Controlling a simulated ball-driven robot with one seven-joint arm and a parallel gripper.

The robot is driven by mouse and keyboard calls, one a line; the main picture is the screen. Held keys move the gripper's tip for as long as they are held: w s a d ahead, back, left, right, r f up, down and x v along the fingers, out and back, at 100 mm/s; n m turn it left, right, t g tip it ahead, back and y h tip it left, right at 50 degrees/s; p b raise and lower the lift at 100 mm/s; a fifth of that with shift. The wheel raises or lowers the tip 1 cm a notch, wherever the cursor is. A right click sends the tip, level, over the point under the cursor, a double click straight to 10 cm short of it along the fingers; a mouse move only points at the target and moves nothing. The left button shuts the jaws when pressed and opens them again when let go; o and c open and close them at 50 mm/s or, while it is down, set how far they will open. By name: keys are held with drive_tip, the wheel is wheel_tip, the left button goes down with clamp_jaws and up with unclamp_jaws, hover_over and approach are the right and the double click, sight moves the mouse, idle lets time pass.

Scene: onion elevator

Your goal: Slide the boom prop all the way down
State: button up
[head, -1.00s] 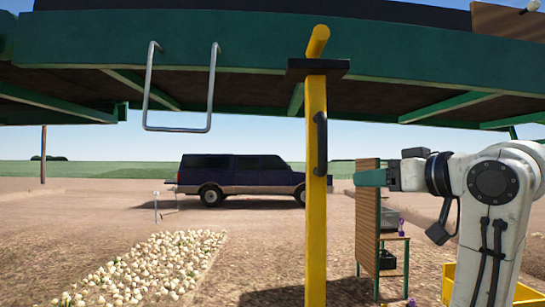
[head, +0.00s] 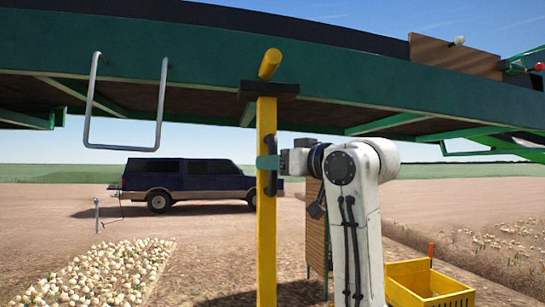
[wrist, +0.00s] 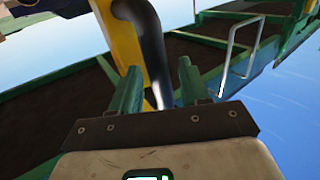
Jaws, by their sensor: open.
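The boom prop is a yellow upright post (head: 266,215) under the green boom (head: 200,55). A black collar (head: 268,89) and a yellow peg (head: 270,64) are at its top. A black handle (head: 272,182) is on the post's right side, partly hidden by my gripper. My gripper (head: 268,162) has green fingers and is at the handle's upper part. In the wrist view my gripper (wrist: 160,85) is open, with the dark handle (wrist: 152,45) between or just beyond the fingertips and the yellow post (wrist: 122,35) behind it. I cannot tell if the fingers touch the handle.
A metal loop (head: 125,146) hangs from the boom at the left. A yellow crate (head: 425,285) stands at the lower right. A wooden panel (head: 316,225) is behind my arm. Onions (head: 100,275) lie on the ground at the left. A dark car (head: 180,180) is farther back.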

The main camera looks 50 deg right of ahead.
drive_tip(key=shift+w, duration=0.5)
clamp_jaws()
idle(0.3)
